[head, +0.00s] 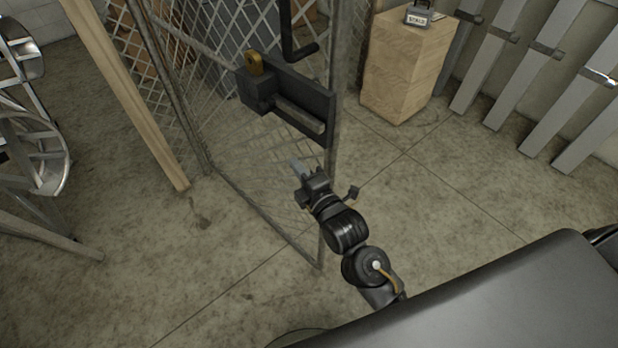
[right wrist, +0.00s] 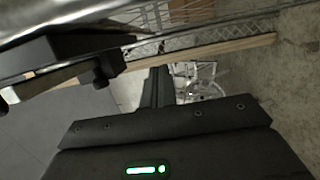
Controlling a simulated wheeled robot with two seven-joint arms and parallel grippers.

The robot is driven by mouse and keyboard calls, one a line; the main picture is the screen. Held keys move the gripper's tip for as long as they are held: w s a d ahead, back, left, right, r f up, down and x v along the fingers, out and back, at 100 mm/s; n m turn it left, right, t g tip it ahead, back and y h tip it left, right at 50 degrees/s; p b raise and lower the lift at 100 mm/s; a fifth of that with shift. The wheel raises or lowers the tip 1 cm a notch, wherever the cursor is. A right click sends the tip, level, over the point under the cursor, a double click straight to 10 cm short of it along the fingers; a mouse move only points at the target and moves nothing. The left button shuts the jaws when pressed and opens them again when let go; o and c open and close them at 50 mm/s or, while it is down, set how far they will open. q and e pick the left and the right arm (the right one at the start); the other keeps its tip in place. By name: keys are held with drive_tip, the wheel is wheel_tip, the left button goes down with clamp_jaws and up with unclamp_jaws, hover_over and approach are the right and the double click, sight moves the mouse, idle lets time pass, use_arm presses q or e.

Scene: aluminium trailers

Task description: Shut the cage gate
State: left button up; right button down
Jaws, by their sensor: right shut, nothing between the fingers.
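The cage gate (head: 262,205) is a wire-mesh panel in a thin metal frame, standing swung out into the room in the head view. A dark latch box with a slide plate (head: 305,112) and a brass-coloured piece (head: 255,63) sits on it. My right gripper (head: 299,170) is shut and empty, just below the latch plate near the gate's free edge. I cannot tell whether it touches the mesh. In the right wrist view the shut fingers (right wrist: 159,88) point towards a wooden post, with a dark bar close at the upper left. My left gripper is not in view.
A wooden post (head: 125,90) leans left of the gate. Metal wheel-like frames (head: 40,150) stand at the far left. A wooden block (head: 405,65) with a padlock (head: 419,14) on top stands at the upper right, beside grey slats (head: 540,60). The floor between is clear.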

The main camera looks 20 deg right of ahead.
sight(306, 153)
drive_tip(key=shift+w+d+p, duration=0.3)
drive_tip(key=shift+w+d, duration=0.45)
drive_tip(key=shift+w, duration=0.25)
drive_tip(key=shift+w+d+p, duration=0.25)
drive_tip(key=shift+w+d, duration=0.5)
drive_tip(key=shift+w, duration=0.2)
drive_tip(key=shift+d, duration=0.1)
